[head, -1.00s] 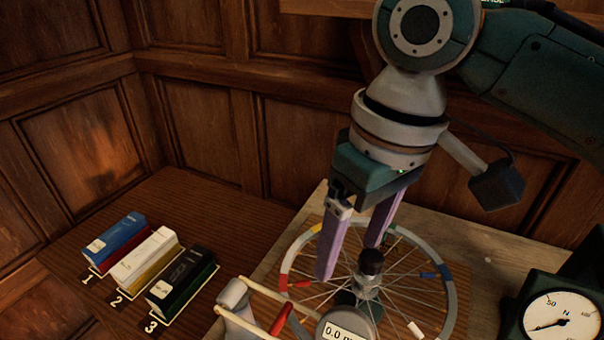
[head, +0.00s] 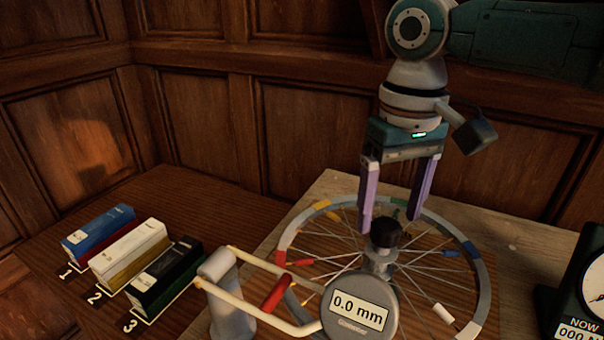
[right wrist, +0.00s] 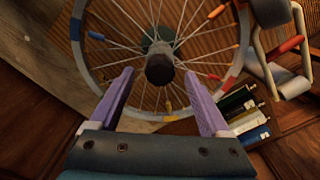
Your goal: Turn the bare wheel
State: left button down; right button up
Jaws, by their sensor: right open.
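The bare wheel (head: 481,270) is a grey rim with coloured bands and thin spokes, lying flat on a wooden board. A dark knob (head: 385,233) stands up at its hub. My right gripper (head: 393,222) is open above the wheel, its two purple fingers pointing down, one on each side of the knob in the head view. In the right wrist view the knob (right wrist: 159,69) lies ahead between the spread fingertips, with nothing held. I cannot tell whether the fingers are level with the knob. My left gripper is not in view.
A round gauge reading 0.0 mm (head: 359,312) and a pale caliper frame with a red grip (head: 277,293) stand at the wheel's near left. Three numbered boxes, including a white one (head: 130,248), sit further left. A dark dial box (head: 580,290) is at the right.

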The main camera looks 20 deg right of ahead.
jog(key=shift+f, duration=0.85)
grip_shut()
dwell(0.4)
